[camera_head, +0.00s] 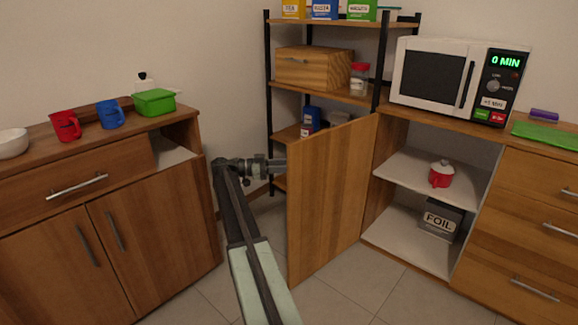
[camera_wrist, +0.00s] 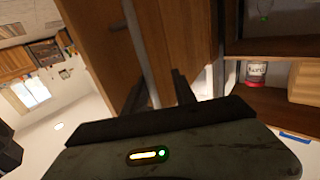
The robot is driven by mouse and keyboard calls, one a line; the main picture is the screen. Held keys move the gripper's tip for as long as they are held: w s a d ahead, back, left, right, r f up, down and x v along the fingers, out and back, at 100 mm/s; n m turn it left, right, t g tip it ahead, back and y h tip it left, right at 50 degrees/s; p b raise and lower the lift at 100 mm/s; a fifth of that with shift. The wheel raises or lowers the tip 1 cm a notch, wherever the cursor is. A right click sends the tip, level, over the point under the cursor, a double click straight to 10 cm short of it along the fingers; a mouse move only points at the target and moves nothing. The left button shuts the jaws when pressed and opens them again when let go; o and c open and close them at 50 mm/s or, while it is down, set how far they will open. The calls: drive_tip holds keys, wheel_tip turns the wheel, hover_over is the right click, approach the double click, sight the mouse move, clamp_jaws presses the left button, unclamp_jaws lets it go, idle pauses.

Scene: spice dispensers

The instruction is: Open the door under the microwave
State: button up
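The wooden door (camera_head: 335,195) under the microwave (camera_head: 447,78) stands swung wide open, out to the left of its cabinet. Its handle side faces away in the head view. My gripper (camera_head: 278,165) is at the far side of the door, its tips partly hidden by the door edge. In the wrist view, the pale bar handle (camera_wrist: 140,50) runs down between the two dark fingers of my gripper (camera_wrist: 158,92). The bar lies close to the left finger, with a gap to the right finger. The fingers are apart; I cannot tell whether they touch the bar.
The open cabinet holds a red pot (camera_head: 440,175) on its shelf (camera_head: 405,168) and a foil box (camera_head: 440,219) below. Drawers (camera_head: 530,235) stand at right. A black-framed rack (camera_head: 269,100) stands behind the door. A left cabinet (camera_head: 150,235) carries mugs. Tiled floor is free between.

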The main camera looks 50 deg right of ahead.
drive_tip(key=shift+w+a, duration=0.1)
drive_tip(key=shift+w, duration=0.05)
drive_tip(key=v, duration=0.7)
drive_tip(key=shift+w+a, duration=0.15)
drive_tip(key=shift+a, duration=0.15)
